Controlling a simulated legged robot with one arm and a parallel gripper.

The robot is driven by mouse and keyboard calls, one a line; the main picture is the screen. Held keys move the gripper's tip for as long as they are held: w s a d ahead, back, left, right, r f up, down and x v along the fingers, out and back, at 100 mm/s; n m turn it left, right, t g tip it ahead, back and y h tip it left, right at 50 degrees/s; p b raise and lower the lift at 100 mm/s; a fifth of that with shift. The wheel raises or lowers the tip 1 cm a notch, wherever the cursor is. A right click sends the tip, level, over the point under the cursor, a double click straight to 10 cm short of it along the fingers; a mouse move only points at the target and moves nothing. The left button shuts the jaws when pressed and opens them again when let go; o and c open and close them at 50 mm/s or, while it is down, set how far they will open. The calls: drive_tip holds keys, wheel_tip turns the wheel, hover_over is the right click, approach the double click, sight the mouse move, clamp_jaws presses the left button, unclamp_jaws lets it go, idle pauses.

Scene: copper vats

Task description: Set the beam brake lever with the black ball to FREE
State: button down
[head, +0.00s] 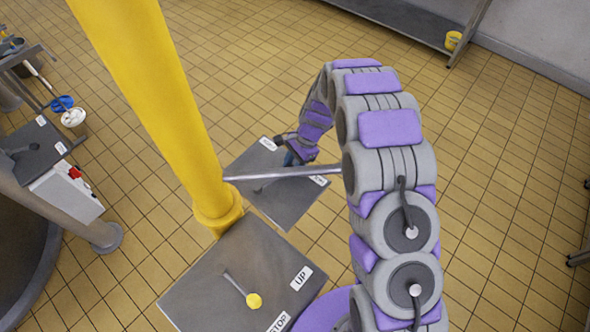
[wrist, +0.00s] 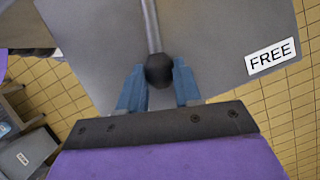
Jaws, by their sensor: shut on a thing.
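The beam brake lever's grey rod (wrist: 151,25) ends in a black ball (wrist: 159,70) in the wrist view. My gripper (wrist: 160,85) has its blue fingers on both sides of the ball and is shut on it. The lever's grey plate (wrist: 215,45) bears a FREE label (wrist: 271,56) to the right of the ball. In the head view, my gripper (head: 291,157) is over the far grey plate (head: 285,205), which has two white labels, too small to read. The ball is hidden there by my gripper and arm.
A yellow post (head: 150,90) stands left of my arm. A grey bar (head: 285,173) crosses over the lever plate. A nearer plate (head: 200,290) carries a yellow-ball lever (head: 253,300) and UP and STOP labels. Tiled floor is open at right.

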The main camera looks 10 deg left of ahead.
drive_tip(key=w+a+n, duration=0.1)
drive_tip(key=a+n, duration=0.1)
drive_tip(key=w+a+n+h, duration=0.1)
drive_tip(key=a+n, duration=0.1)
drive_tip(key=w+a+n+g+h, duration=0.1)
drive_tip(key=w+a+n, duration=0.1)
drive_tip(key=shift+p, duration=0.35)
drive_tip(key=shift+w+a+n+h, duration=0.25)
drive_tip(key=shift+a+n+h, duration=0.15)
drive_tip(key=shift+a+n, duration=0.7)
drive_tip(key=shift+a+r+n+h, duration=0.1)
drive_tip(key=shift+a+n+h, duration=0.3)
drive_tip(key=shift+a+n, duration=0.65)
drive_tip(key=c, duration=1.1)
unclamp_jaws()
drive_tip(key=shift+a, duration=0.1)
drive_tip(key=o, duration=0.3)
drive_tip(key=shift+s+a, duration=0.1)
drive_tip(key=shift+a, duration=0.1)
drive_tip(key=shift+d, duration=0.15)
